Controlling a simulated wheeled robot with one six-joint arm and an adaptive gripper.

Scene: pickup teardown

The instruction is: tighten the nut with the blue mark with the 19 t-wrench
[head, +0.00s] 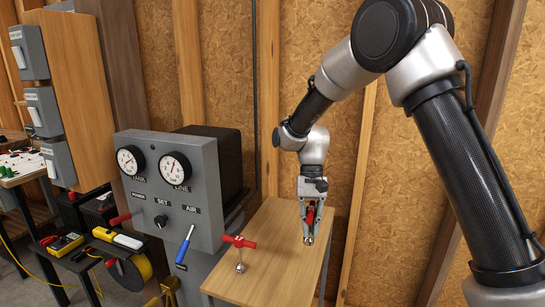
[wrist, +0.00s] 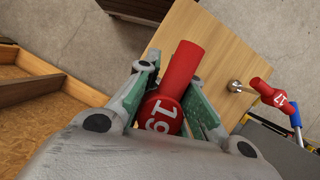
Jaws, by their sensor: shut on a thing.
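My gripper (head: 308,232) is over the small wooden table in the head view, pointing down. It is shut on the red 19 t-wrench (head: 311,214), and a metal end shows at its fingertips. In the wrist view the red handle marked 19 (wrist: 182,78) lies between the fingers of my gripper (wrist: 172,100). I cannot tell whether the wrench's lower end touches the table. No nut with a blue mark can be made out in either view.
A second red t-wrench (head: 239,241), marked 17 in the wrist view (wrist: 268,93), stands on the wooden table (head: 275,225). Left of the table is a grey gauge panel (head: 200,205) with a blue-handled lever (head: 185,244). A plywood wall (head: 310,90) is behind.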

